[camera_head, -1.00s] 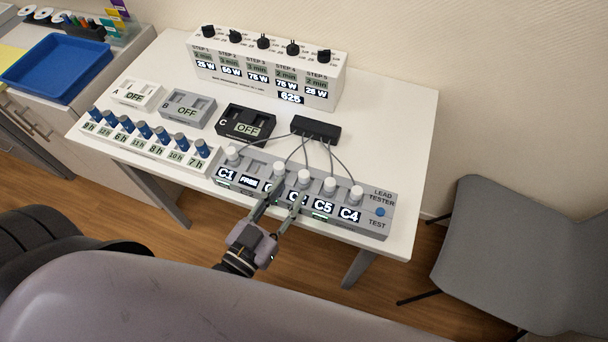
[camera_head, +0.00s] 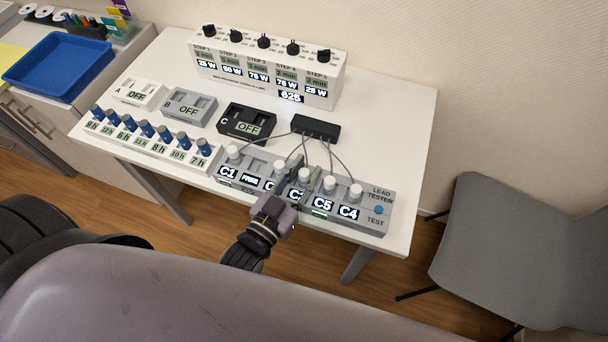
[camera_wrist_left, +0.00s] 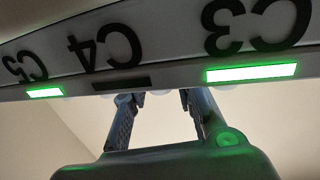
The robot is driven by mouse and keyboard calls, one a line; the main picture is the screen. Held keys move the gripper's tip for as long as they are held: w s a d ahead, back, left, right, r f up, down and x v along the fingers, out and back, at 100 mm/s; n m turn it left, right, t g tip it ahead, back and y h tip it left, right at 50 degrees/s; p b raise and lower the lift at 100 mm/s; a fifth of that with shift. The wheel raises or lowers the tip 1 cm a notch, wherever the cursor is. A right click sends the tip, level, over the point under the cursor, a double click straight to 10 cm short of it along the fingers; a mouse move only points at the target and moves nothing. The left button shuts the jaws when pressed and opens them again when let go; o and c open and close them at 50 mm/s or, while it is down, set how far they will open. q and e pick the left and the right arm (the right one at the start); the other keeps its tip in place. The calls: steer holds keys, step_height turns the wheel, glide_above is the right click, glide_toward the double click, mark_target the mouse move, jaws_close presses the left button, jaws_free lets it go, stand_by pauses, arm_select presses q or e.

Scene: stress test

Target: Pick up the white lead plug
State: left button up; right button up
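Grey cables run to a black box (camera_head: 316,130) behind. My right gripper is not in view.
Blue-capped holders (camera_head: 145,128) stand left of the tester. Boxes A (camera_head: 140,92), B (camera_head: 188,105) and C (camera_head: 246,122) and a white knobbed unit (camera_head: 265,70) stand behind. The white table (camera_head: 395,120) is clear at right. A grey chair (camera_head: 510,235) stands beyond it.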

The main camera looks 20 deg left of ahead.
arm_select(q)
jaws_close()
